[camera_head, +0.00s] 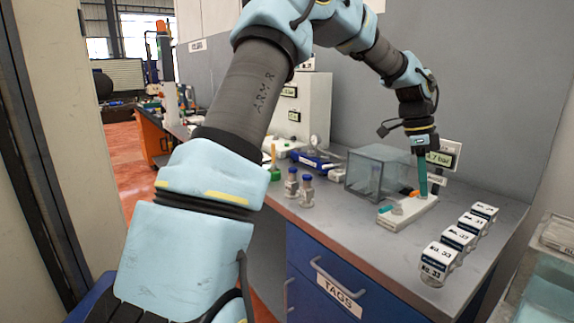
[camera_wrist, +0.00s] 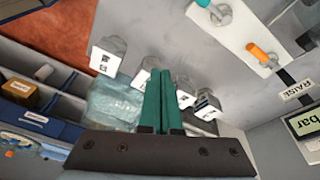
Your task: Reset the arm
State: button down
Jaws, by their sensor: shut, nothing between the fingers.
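My gripper (camera_head: 422,190) points down over the back right of the grey counter (camera_head: 345,222), its teal fingers together and empty. In the head view its tips are close above or in front of a white base plate (camera_head: 408,213) with an orange lever (camera_head: 411,191); I cannot tell if they touch. In the wrist view the shut fingers (camera_wrist: 164,75) show in the middle, with the orange lever (camera_wrist: 262,54) at the upper right. My light blue arm reaches up and across the head view and bends down to the gripper.
A row of several numbered white-capped jars (camera_head: 440,257) stands at the counter's front right. A clear box (camera_head: 376,172) is left of the gripper, a display (camera_head: 443,157) behind it. Two small vials (camera_head: 306,190) stand further left. A blue drawer marked TAGS (camera_head: 340,297) is below.

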jog(key=a+f+n+t+y, duration=0.15)
jog(key=a+n, duration=0.35)
jog(key=a, duration=0.6)
jog(key=a+f+n+t, duration=0.1)
jog(key=a+f+n, duration=0.2)
jog(key=a+n, duration=0.5)
jog(key=s+a+f+n, duration=0.1)
jog(key=s+a+n, duration=0.3)
jog(key=a, duration=0.6)
jog(key=s+a+f+n, duration=0.1)
jog(key=s+a+n, duration=0.4)
jog(key=a, duration=0.4)
jog(key=shift+s+a+f+t, duration=0.25)
jog(key=shift+s+a+t, duration=0.15)
jog(key=shift+s+t, duration=0.1)
jog(key=shift+w+y, duration=0.1)
jog(key=shift+y, duration=0.15)
